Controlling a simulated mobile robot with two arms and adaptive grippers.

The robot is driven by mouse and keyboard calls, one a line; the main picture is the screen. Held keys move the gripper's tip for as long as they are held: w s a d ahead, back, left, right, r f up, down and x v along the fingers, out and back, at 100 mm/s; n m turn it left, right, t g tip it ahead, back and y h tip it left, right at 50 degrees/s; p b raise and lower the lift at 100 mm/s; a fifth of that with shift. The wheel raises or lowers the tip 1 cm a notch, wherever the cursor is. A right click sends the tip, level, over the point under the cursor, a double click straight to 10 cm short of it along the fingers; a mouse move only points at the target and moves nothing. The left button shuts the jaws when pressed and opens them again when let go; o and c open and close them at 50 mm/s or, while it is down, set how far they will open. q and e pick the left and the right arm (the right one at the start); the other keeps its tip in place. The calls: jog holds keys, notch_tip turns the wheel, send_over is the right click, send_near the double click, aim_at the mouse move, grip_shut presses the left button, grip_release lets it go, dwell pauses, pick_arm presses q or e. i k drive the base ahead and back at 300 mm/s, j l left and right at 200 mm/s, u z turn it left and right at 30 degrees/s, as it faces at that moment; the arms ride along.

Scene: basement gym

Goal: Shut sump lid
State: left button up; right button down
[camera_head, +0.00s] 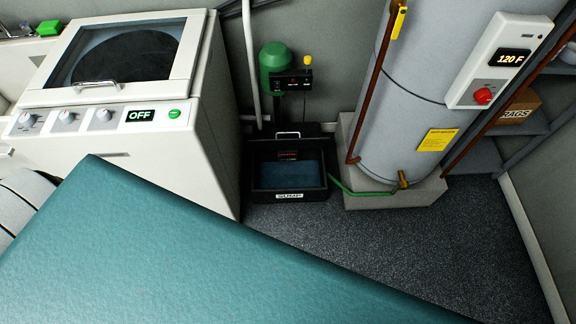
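The black sump box (263,197), labelled SUMP on its front, sits on the floor between the washer and the water heater. Its top is open, and dark bluish water (287,176) shows inside. The dark sump lid (262,144) appears raised at the back edge, with a pale handle (288,134) at its top. Its exact tilt is hard to tell. Neither of my grippers is in view.
A large teal flat surface (160,250) fills the near left foreground. A white washer (150,130) stands left of the sump, a grey water heater (400,120) right. A green pump (274,60) and pipe rise behind. Dark floor (430,240) is clear at right.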

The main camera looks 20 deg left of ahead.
aim_at(300, 143)
jog(key=i+l+u, duration=0.2)
jog(key=i+l, duration=0.2)
jog(key=i+l+u, duration=0.2)
jog(key=i+l, duration=0.2)
jog(key=l, duration=0.25)
